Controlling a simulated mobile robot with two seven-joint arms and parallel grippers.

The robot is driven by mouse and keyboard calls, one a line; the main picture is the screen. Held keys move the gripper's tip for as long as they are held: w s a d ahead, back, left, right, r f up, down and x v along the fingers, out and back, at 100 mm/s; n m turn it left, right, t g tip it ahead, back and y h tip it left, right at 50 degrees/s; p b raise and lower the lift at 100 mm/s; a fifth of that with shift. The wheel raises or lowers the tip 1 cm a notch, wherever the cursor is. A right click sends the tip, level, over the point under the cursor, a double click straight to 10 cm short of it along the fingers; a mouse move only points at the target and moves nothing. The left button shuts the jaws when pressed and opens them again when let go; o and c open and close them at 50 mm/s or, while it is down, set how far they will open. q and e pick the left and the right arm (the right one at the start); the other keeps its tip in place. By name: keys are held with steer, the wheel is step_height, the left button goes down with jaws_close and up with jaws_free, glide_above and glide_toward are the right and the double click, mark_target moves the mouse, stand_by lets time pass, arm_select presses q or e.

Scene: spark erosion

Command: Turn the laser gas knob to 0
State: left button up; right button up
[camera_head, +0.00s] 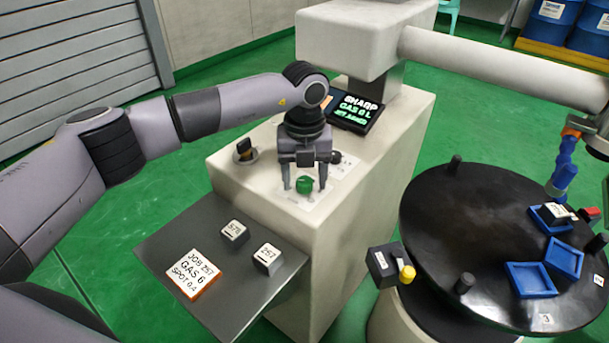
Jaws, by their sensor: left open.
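A green knob (304,185) sits on the pale top of the machine cabinet. My left gripper (304,188) points down over it, open, with one finger to each side of the knob. I cannot tell whether the fingers touch it, and no label tying it to gas is legible. A black knob (243,150) on a round plate is to the left. Another dark knob (336,157) shows just right of the gripper. My right gripper is out of view.
A black round table (440,215) with blue trays (530,280) stands right. The machine's head and pale beam (490,55) rise behind.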

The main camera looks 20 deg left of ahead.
mark_target(304, 181)
arm_select(q)
step_height(304, 181, up, 7)
stand_by(0.3)
steer(key=shift+s, duration=0.1)
stand_by(0.4)
